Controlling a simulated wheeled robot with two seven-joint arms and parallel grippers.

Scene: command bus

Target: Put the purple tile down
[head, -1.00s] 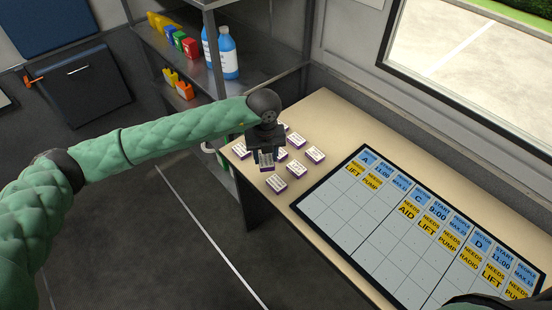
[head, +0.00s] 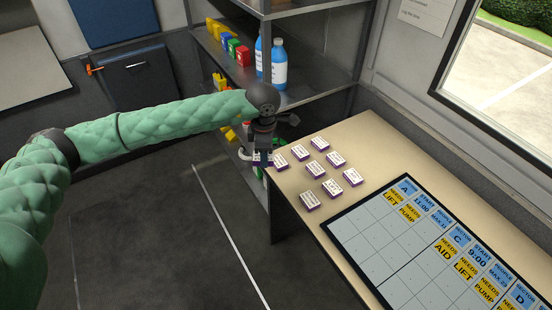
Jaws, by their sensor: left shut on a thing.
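My left gripper (head: 262,156) comes in from the left and hangs, fingers down, at the far left corner of the desk (head: 400,150). It is shut on a small white-and-purple tile (head: 256,159), which is mostly hidden by the fingers. Whether that tile touches the desk I cannot tell. Several similar tiles with white tops and purple sides, such as this one (head: 310,201), lie on the desk just right of the gripper. My right gripper is not in view.
A dark-framed grid board (head: 370,239) with blue and yellow labels lies on the desk, right of the tiles. A metal shelf (head: 304,92) with blue bottles (head: 279,66) stands behind the gripper. A bare strip of desk lies behind the tiles.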

